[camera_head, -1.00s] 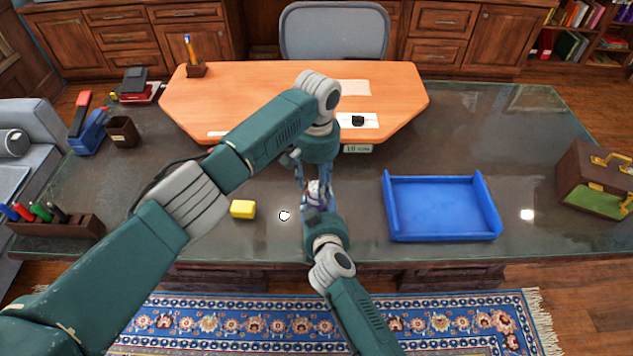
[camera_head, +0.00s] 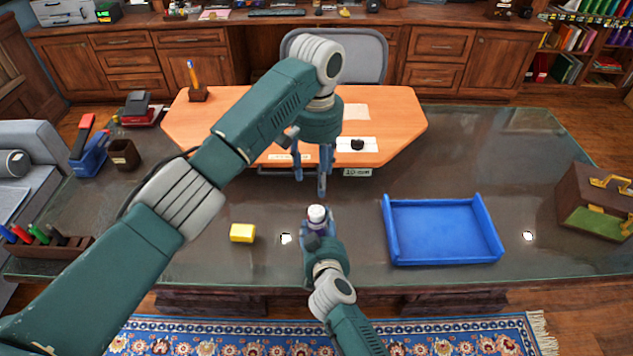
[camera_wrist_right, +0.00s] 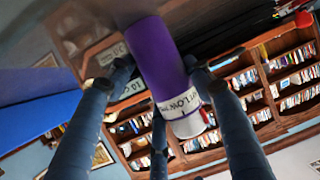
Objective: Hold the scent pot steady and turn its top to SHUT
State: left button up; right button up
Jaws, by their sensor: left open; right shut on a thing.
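The scent pot (camera_head: 318,226) stands near the front middle of the desk, purple with a white top (camera_head: 316,212). In the right wrist view its purple body (camera_wrist_right: 158,55) and a pale label with partly readable letters, about "FLOW", show between the fingers. My right gripper (camera_head: 316,238) is shut on the pot low on its body, from the front. My left gripper (camera_head: 310,184) is open and empty, fingers pointing down, above and apart from the top. Any SHUT mark on the top is too small to read.
A pen holder (camera_head: 45,252) is at the far left. The glass desk around the pot is mostly clear.

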dwell(0.3)
jog(key=o, duration=1.4)
